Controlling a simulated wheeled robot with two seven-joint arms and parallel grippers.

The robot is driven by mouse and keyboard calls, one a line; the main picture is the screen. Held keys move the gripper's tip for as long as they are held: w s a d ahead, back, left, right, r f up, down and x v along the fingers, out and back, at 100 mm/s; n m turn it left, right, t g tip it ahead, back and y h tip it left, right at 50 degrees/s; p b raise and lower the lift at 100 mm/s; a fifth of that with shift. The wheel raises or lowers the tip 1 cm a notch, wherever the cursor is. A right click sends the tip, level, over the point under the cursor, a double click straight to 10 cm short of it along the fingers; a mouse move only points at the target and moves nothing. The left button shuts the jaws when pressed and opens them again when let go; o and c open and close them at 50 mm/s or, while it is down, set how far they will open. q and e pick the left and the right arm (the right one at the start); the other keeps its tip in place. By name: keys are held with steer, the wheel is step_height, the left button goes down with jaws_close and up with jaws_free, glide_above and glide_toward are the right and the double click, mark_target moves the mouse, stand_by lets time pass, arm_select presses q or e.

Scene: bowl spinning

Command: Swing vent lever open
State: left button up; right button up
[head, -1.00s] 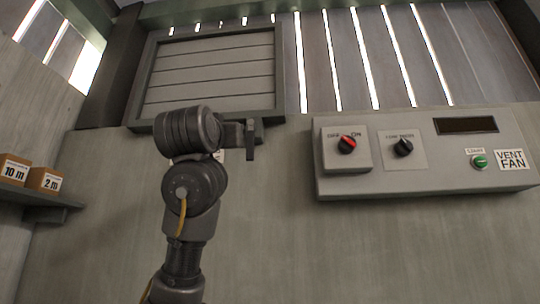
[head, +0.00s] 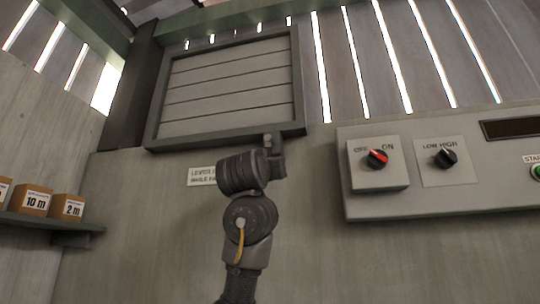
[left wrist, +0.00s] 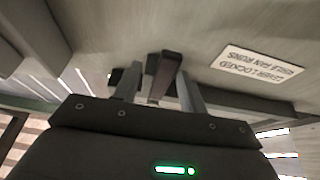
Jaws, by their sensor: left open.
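The vent (head: 230,85) is a slatted panel in a dark green frame, high on the wall. Its dark lever (left wrist: 168,72) shows in the left wrist view, between the two fingers of my left gripper (left wrist: 157,84). The fingers are apart, one on each side of the lever; I cannot tell whether they touch it. In the head view my left wrist stands below the vent's lower right corner and hides most of the fingers and lever. A white label (left wrist: 257,66) beside the lever reads "lever locked while fan runs". My right gripper is not in view.
A grey control box (head: 440,195) right of my arm carries a red-pointer OFF/ON knob (head: 377,158) and a black LOW/HIGH knob (head: 446,157). A shelf (head: 45,222) with small boxes (head: 37,200) is at far left.

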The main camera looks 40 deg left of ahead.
arm_select(q)
steer(key=shift+w+a+r+p, duration=0.4)
steer(key=shift+a+r+p, duration=0.1)
steer(key=shift+a+r, duration=0.1)
steer(key=shift+w+d+f, duration=0.1)
steer(key=shift+w+d, duration=0.05)
steer(key=shift+w, duration=0.1)
jaws_close()
steer(key=shift+s, duration=0.1)
